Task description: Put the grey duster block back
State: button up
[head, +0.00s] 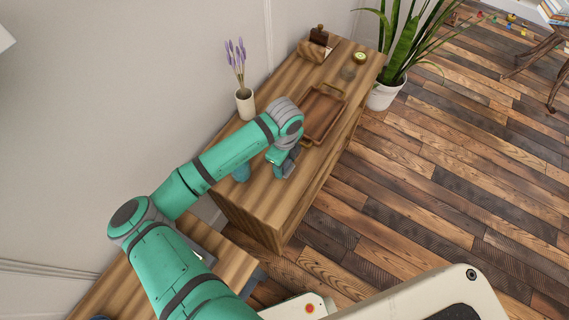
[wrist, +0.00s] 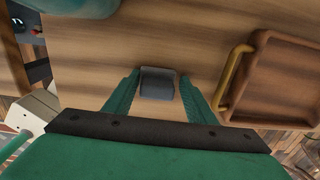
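The grey duster block (wrist: 157,83) lies on the wooden cabinet top (wrist: 130,50), between the tips of my gripper (wrist: 160,78) in the wrist view. The two green fingers stand apart on either side of it; a narrow gap shows at its right side, and the left finger is very near or touching. In the head view my gripper (head: 283,165) is low over the near part of the cabinet top (head: 285,85), and a small part of the grey block (head: 291,164) shows beside it. My arm hides some of the cabinet top there.
A brown wooden tray (head: 309,133) lies just beyond my gripper; it also shows at right in the wrist view (wrist: 229,88). A white vase with lavender (head: 245,104) stands by the wall. A blue object (head: 242,173) is left of my gripper. A board, bottle and jar stand farther back.

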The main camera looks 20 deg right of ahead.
jog(key=shift+o, duration=0.2)
jog(key=shift+s+a+f, duration=0.25)
jog(key=shift+f, duration=0.4)
jog(key=shift+r, duration=0.15)
notch_tip(320, 180, up, 13)
jog(key=shift+w+d, duration=0.1)
jog(key=shift+w, duration=0.05)
